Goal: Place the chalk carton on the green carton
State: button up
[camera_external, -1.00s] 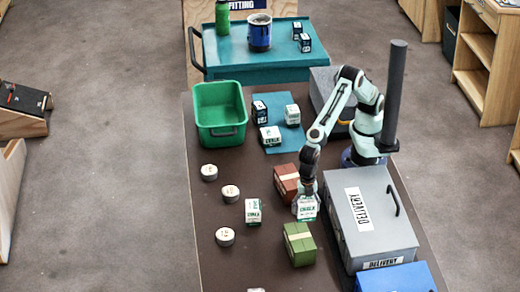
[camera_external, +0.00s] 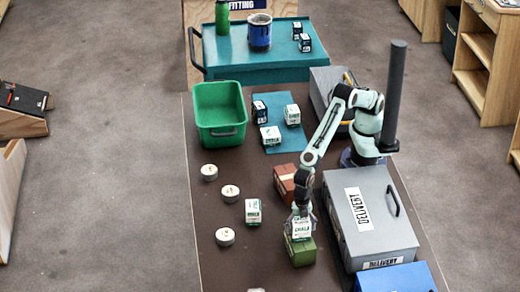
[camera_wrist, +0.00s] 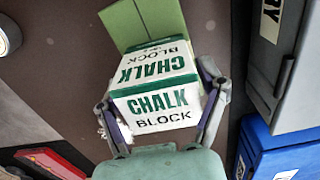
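The chalk carton (camera_external: 302,230), white with green and black lettering, is between the fingers of my gripper (camera_external: 301,217). In the wrist view the chalk carton (camera_wrist: 158,103) fills the middle, with a finger of my gripper (camera_wrist: 160,95) against each side. The green carton (camera_external: 302,254) stands near the front of the brown table. The chalk carton appears over its top, covering part of it; I cannot tell whether they touch. The green carton (camera_wrist: 143,20) also shows past the chalk carton in the wrist view.
A red-brown carton (camera_external: 285,181) stands just behind. A grey delivery box (camera_external: 372,220) is to the right, with a blue box (camera_external: 395,278) in front. Another white chalk carton (camera_external: 253,211) and several round tins (camera_external: 225,236) lie left. A green bin (camera_external: 220,112) is farther back.

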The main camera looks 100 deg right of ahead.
dwell(0.3)
notch_tip(320, 180, up, 12)
jog(key=shift+r, duration=0.15)
dwell(0.4)
jog(key=s+d+r+m, duration=0.1)
jog(key=d+r+m, duration=0.3)
jog(key=d, duration=0.7)
jog(key=s+d+r+m, duration=0.1)
jog(key=d+r+m, duration=0.3)
jog(key=d, duration=0.7)
jog(key=s+d+f+m, duration=0.4)
jog(key=s+d+m, duration=0.4)
jog(key=s+d, duration=0.4)
jog(key=s, duration=0.4)
jog(key=shift+d+m+y, duration=0.2)
jog(key=shift+m+y, duration=0.2)
